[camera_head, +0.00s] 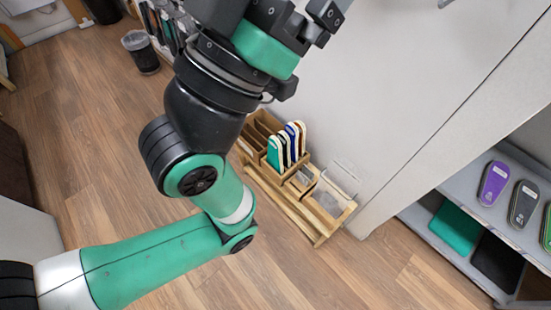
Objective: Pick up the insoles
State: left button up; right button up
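Several insoles stand upright in a wooden rack on the floor, among them a green one (274,153) in front and a blue one with a white edge (293,139) behind. More insole-shaped pieces lie on the shelf at right: a purple one (493,184), a dark grey one (523,204) and a green one cut by the frame edge. My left arm crosses the view from the left, and its gripper (300,18) is at the top, well above the rack in the picture. Its fingers are partly cut off, so its opening is unclear. My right gripper is out of view.
The wooden rack (311,228) has several compartments, with clear pieces at its right end. It stands by a large white panel (370,90). Grey shelves (440,243) at right hold green and black sheets. A bin (143,55) stands at upper left. The wood floor between is clear.

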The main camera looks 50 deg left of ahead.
pick_arm(q)
jog(key=c, duration=1.1)
